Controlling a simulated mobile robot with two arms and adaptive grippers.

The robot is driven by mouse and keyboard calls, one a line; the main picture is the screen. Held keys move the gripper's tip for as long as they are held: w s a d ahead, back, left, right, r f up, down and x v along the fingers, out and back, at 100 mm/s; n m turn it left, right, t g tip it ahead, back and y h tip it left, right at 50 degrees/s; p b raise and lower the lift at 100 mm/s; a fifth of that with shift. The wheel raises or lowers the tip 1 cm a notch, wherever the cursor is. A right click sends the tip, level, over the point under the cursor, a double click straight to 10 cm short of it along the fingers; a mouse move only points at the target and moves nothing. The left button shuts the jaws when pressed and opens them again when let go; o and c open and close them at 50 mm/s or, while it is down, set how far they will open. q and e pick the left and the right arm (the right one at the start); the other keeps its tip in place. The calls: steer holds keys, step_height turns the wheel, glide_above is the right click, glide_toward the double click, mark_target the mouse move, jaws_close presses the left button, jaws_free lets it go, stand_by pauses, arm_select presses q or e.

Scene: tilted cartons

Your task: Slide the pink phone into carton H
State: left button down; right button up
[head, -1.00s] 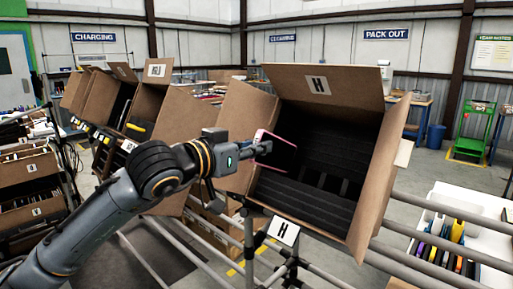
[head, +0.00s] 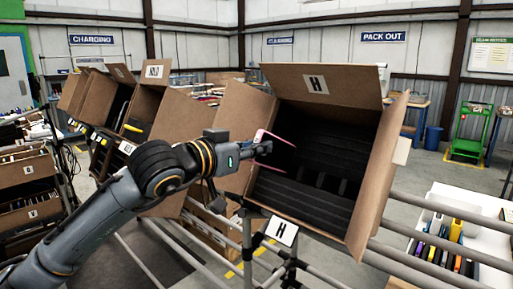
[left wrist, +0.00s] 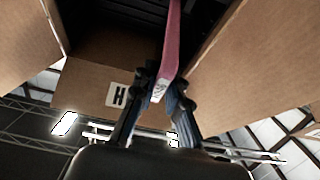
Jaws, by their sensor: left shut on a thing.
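Carton H (head: 378,165) is an open, tilted cardboard carton with black slotted foam inside and an H label on its raised flap. My left gripper (head: 262,149) is at the left side of the carton's opening, shut on the pink phone (head: 276,136). The phone's pink edge shows against the dark interior, and its dark face blends into it. In the left wrist view the left gripper's fingers (left wrist: 158,95) pinch the end of the phone (left wrist: 172,45), which points away toward the dark carton interior. My right gripper is not in view.
The carton's left flap (head: 246,125) stands open beside my left gripper. Metal rails (head: 430,240) carry the carton. Other tilted cartons (head: 160,100) stand at the left.

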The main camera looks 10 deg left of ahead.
mark_target(291, 159)
arm_select(q)
steer(key=shift+w+d, duration=0.15)
steer(key=shift+w, duration=0.05)
steer(key=shift+w+d+f+b, duration=0.45)
steer(key=shift+w+d+f, duration=0.1)
steer(key=shift+w, duration=0.15)
steer(key=shift+w+d+f, duration=0.1)
steer(key=shift+w, duration=0.05)
stand_by(0.5)
steer(key=shift+w+d+f+b, duration=0.2)
steer(key=shift+w+d+f, duration=0.15)
steer(key=shift+w, duration=0.1)
steer(key=shift+w+d+f+b, duration=0.2)
steer(key=shift+w+d, duration=0.1)
steer(key=shift+w, duration=0.15)
stand_by(0.4)
steer(key=shift+w+d+f+b, duration=0.55)
steer(key=shift+w+d+f, duration=0.25)
steer(key=shift+w+f, duration=0.25)
steer(key=shift+w+d+f+b, duration=0.2)
steer(key=shift+w+d+f, duration=0.1)
steer(key=shift+w, duration=0.15)
steer(key=shift+w+d+f+b, duration=0.15)
steer(key=shift+w+d+f, duration=0.15)
steer(key=shift+w, duration=0.1)
steer(key=shift+w+d+f, duration=0.25)
steer(key=shift+w+d, duration=0.05)
steer(key=shift+w, duration=0.15)
stand_by(1.0)
